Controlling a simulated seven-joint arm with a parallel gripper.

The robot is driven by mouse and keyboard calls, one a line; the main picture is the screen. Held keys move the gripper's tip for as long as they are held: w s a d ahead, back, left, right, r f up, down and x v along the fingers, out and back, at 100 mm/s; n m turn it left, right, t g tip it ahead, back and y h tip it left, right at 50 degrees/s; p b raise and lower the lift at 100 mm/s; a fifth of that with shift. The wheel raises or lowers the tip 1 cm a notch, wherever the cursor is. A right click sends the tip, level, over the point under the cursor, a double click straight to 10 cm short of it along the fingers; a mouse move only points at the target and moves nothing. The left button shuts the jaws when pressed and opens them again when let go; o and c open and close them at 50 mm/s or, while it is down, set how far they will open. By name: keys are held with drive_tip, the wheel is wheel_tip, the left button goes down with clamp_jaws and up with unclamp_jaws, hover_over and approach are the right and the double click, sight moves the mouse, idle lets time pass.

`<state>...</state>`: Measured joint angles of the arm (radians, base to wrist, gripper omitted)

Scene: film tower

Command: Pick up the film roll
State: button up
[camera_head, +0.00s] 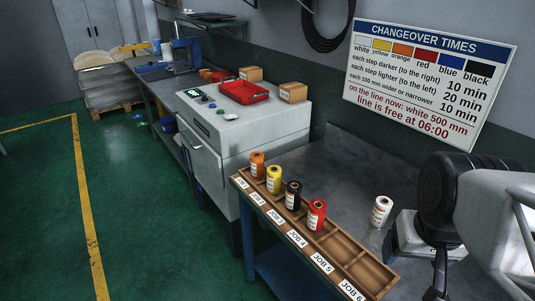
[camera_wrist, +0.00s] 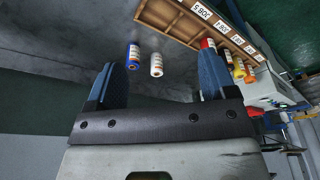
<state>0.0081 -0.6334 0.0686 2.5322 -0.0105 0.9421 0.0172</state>
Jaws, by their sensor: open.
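The white film roll (camera_head: 381,211) stands on the grey bench right of the tray; it also shows in the wrist view (camera_wrist: 156,65). A blue film roll (camera_wrist: 134,57) is beside it in the wrist view, and does not show in the head view. Orange (camera_head: 257,165), yellow (camera_head: 273,180), black (camera_head: 293,195) and red (camera_head: 316,215) film rolls stand in a wooden tray (camera_head: 364,268) in the JOB 1 to JOB 4 places. My gripper (camera_wrist: 160,78) is open and empty. The white and blue rolls appear beyond its fingers, not between them.
The JOB 5 and JOB 6 compartments are empty. A white machine (camera_head: 250,135) with a red tray (camera_head: 244,91) and cardboard boxes (camera_head: 293,92) stands behind the tray. A changeover times sign (camera_head: 430,80) hangs on the wall. The bench behind the white roll is clear.

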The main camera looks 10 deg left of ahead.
drive_tip(key=shift+o, duration=0.7)
drive_tip(key=w+a+n+t, duration=0.1)
drive_tip(key=w+a+t, duration=0.3)
drive_tip(key=w, duration=1.3)
drive_tip(key=n+t+y, duration=0.3)
approach(257, 158)
drive_tip(key=s+d+r, duration=0.2)
drive_tip(key=d+r, duration=0.1)
drive_tip(key=d, duration=0.3)
drive_tip(key=s+d+r, duration=0.2)
drive_tip(key=d+r, duration=0.1)
drive_tip(key=d, duration=0.4)
drive_tip(key=w+a+f+t+y, duration=0.1)
drive_tip(key=w+a+f, duration=0.2)
drive_tip(key=a, duration=0.3)
drive_tip(key=w+a+f+n+t+y, duration=0.1)
drive_tip(key=w+a+f+y, duration=0.1)
drive_tip(key=w+a+f, duration=0.2)
wheel_tip(257, 158, down, 2)
drive_tip(key=shift+a+f+t, duration=0.1)
drive_tip(key=shift+a+t, duration=0.3)
drive_tip(key=shift+a, duration=0.75)
drive_tip(key=shift+w, duration=0.1)
